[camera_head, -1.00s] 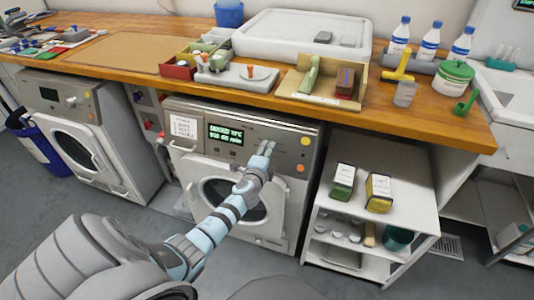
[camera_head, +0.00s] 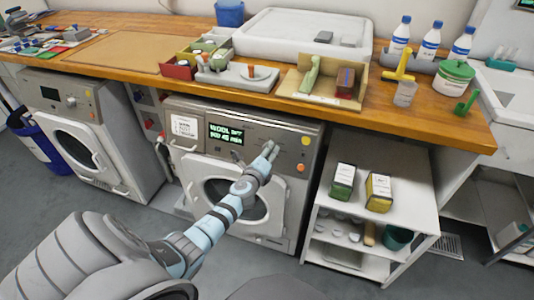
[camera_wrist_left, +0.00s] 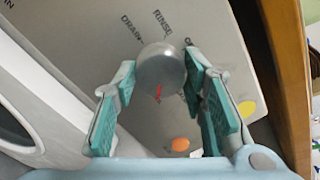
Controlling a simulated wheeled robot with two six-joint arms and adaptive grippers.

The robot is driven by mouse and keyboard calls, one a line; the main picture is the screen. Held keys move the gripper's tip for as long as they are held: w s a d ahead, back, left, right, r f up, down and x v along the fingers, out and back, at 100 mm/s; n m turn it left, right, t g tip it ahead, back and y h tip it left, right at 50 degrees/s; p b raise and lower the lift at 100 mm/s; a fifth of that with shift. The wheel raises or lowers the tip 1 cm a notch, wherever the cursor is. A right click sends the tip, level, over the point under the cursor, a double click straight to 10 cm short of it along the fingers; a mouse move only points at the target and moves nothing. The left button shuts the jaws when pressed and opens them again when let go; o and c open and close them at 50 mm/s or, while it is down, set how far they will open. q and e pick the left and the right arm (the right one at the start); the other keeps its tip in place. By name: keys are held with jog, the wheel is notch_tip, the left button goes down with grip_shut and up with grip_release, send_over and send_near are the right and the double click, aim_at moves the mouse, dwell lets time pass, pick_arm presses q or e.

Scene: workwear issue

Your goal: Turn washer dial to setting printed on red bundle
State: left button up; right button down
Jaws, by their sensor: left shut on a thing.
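The washer (camera_head: 265,122) under the counter has a green-lit display (camera_head: 226,134); its first line looks like WOOL, the rest is hard to read. My left gripper (camera_head: 269,150) is at the right part of its panel, hiding the dial in the head view. In the left wrist view, the grey round dial (camera_wrist_left: 160,68) sits between the fingers of my left gripper (camera_wrist_left: 163,72), which are shut on it. A red pointer mark shows, with DRAIN and RINSE printed around. A dark red block (camera_head: 346,79) on the counter may be the red bundle; its print is unreadable. My right gripper is out of view.
Green (camera_head: 343,181) and yellow (camera_head: 378,192) tagged bundles stand on the white shelf unit (camera_head: 400,165) at right. A second washer (camera_head: 70,100) stands at left. The wooden counter (camera_head: 415,120) holds trays, bottles and a white basin. Yellow and orange buttons sit near the gripper.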

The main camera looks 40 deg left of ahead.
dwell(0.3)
pick_arm(q)
jog(key=o, duration=1.2)
jog(key=v, duration=1.2)
